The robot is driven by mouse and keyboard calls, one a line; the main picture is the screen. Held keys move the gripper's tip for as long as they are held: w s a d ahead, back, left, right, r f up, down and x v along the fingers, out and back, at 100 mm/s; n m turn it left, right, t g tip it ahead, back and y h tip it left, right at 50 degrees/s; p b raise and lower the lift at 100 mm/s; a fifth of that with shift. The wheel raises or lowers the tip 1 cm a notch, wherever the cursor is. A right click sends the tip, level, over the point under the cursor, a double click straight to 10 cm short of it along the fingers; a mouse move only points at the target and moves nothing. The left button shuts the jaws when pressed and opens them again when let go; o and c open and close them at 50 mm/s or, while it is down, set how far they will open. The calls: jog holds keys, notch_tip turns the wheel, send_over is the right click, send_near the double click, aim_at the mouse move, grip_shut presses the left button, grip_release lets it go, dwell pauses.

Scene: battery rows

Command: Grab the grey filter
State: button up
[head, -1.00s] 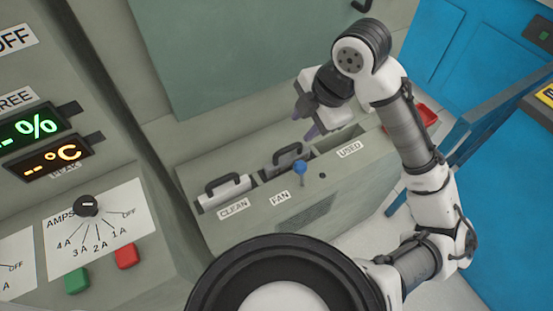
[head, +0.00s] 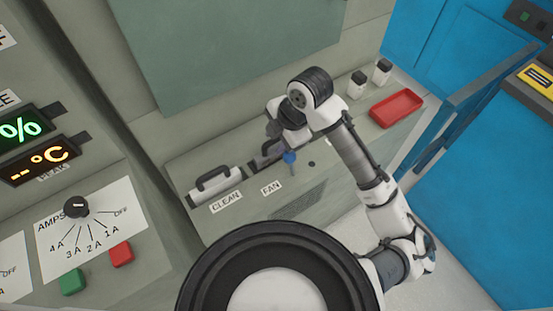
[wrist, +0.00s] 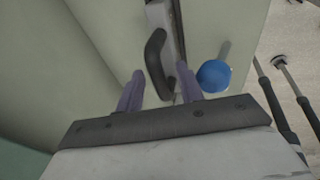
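The grey filter (head: 258,162) sits in the FAN slot of the low cabinet and is mostly hidden behind my arm in the head view. Its dark handle (wrist: 156,62) shows in the wrist view, upright in the picture between my fingers. My gripper (wrist: 160,72) is open, with one purple finger on each side of the handle's lower end. I cannot tell whether either finger touches it. In the head view my gripper (head: 277,138) is above the FAN slot, its fingertips hidden.
A white filter (head: 216,184) with a black handle stands in the CLEAN slot on the left. A blue knob (wrist: 213,75) is close to my right finger. A red tray (head: 397,107) and two small jars (head: 358,85) are on the right. A panel (head: 230,50) rises behind.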

jog(key=shift+a+f, duration=0.1)
jog(key=shift+f, duration=0.2)
grip_shut()
jog(key=shift+r, duration=0.2)
